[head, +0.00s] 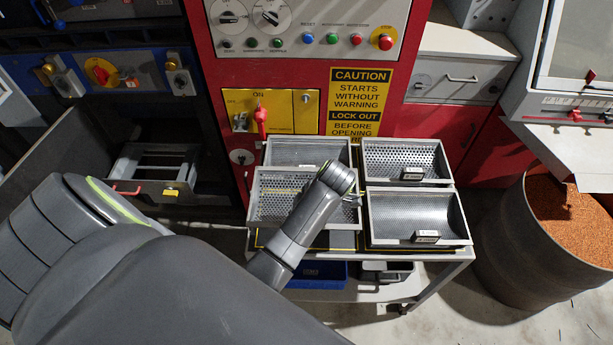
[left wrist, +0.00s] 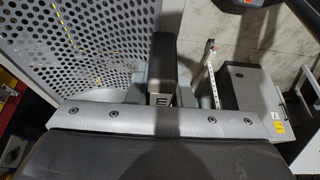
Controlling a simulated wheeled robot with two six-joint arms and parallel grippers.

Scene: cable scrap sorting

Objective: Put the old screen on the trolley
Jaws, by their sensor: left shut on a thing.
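A perforated grey screen (head: 275,208) with yellow streaks is at the front left of the trolley (head: 437,263). My left gripper (head: 350,199) is at this screen's right side, and my arm covers part of it. In the left wrist view the holed screen (left wrist: 65,40) fills the upper left, and my left gripper (left wrist: 161,88) is shut on its edge. I cannot tell whether the screen rests on the trolley top or is just above it. My right gripper is not in view.
Other screens sit on the trolley: one at back left (head: 307,151), one at back right (head: 405,161) and a finer one at front right (head: 416,214). A blue bin (head: 318,275) is on the lower shelf. A drum of orange granules (head: 535,245) stands at right, the red machine (head: 295,75) behind.

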